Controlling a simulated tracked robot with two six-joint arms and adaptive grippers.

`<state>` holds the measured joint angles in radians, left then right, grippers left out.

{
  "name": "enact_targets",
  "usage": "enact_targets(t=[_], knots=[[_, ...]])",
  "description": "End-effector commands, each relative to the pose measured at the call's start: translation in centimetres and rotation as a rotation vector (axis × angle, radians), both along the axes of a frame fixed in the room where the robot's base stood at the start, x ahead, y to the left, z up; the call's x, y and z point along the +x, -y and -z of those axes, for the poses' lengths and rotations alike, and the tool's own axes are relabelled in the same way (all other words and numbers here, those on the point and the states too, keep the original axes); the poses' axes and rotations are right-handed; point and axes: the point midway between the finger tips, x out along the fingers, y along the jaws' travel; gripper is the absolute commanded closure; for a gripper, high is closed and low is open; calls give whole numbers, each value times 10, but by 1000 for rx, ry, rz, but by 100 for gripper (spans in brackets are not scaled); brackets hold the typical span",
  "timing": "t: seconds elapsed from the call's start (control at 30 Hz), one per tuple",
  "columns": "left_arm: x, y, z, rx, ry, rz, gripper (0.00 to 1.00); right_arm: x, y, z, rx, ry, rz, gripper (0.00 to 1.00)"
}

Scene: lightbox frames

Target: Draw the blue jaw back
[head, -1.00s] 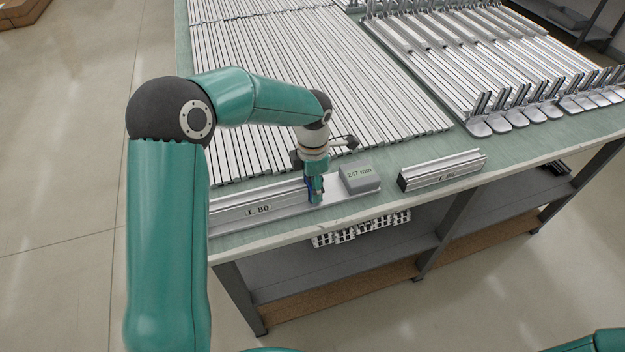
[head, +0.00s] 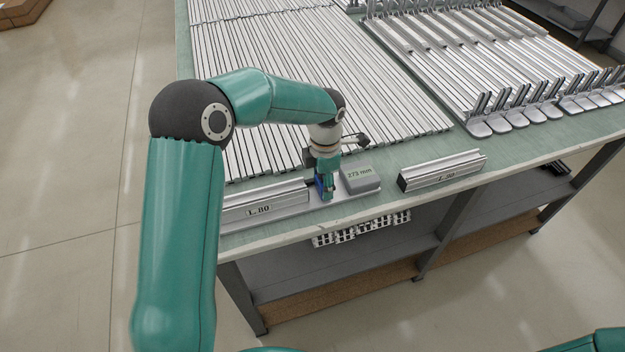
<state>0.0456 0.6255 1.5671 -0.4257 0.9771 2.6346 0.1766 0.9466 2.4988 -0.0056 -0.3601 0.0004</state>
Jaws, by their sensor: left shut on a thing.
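The blue jaw (head: 319,187) stands on a long metal rail (head: 357,199) at the front edge of the bench, just right of the end of a profile labelled L.80 (head: 258,209). My left gripper (head: 328,194) points down from above and is shut on the blue jaw, hiding part of it. A grey readout box (head: 361,178) right behind the gripper shows 275 mm. Whether the jaw still touches the profile is too small to tell. My right gripper is out of view.
A second profile labelled L.80 (head: 441,170) lies on the bench right of the rail. Rows of long profiles (head: 300,80) cover the bench behind it. Metal brackets (head: 545,92) stand at the right. A shelf (head: 340,262) runs below the bench.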

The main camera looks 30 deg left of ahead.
Motion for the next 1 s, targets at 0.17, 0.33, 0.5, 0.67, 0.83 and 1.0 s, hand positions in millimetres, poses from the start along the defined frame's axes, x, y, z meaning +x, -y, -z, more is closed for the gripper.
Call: enact_targets(t=[0.17,0.33,0.5,0.67,0.83,1.0], knots=[[5,4,-1,0,1,0,88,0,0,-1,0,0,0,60],[9,7,-1,0,1,0,88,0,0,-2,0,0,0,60],[13,10,-1,0,3,0,88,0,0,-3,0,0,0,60],[17,14,-1,0,3,0,88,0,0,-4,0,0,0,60],[21,17,-1,0,4,0,88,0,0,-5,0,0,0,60],[23,20,-1,0,4,0,88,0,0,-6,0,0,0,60]])
